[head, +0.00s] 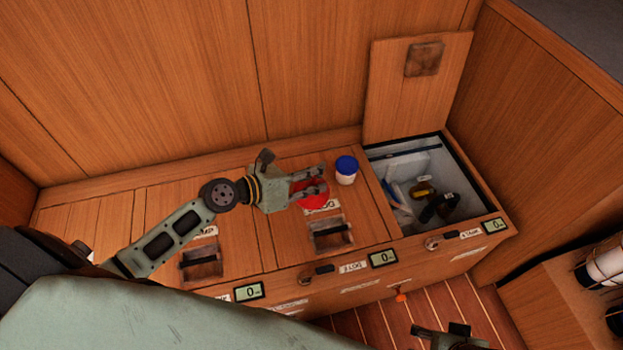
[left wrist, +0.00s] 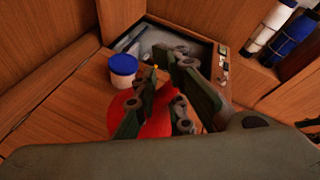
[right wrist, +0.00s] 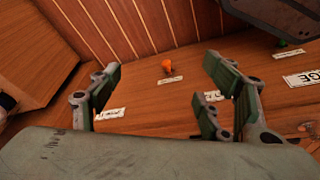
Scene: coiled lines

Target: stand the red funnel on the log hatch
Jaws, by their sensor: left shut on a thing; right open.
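The red funnel (head: 316,195) is in my left gripper (head: 308,186), which is shut on it over the log hatch (head: 372,218), close behind its label. The funnel also shows in the left wrist view (left wrist: 157,122), partly hidden behind the fingers (left wrist: 160,92). I cannot tell whether its rim touches the hatch. The log hatch is a closed wooden lid with a recessed handle (head: 331,234). My right gripper (right wrist: 162,78) is open and empty in the right wrist view, facing the locker front. Only its tip shows at the bottom of the head view.
A white jar with a blue lid (head: 346,170) stands on the log hatch, right of the funnel. Further right, an open locker (head: 410,165) holds bottles and other items, its lid (head: 415,90) leaning upright behind. Another closed hatch (head: 165,205) lies left.

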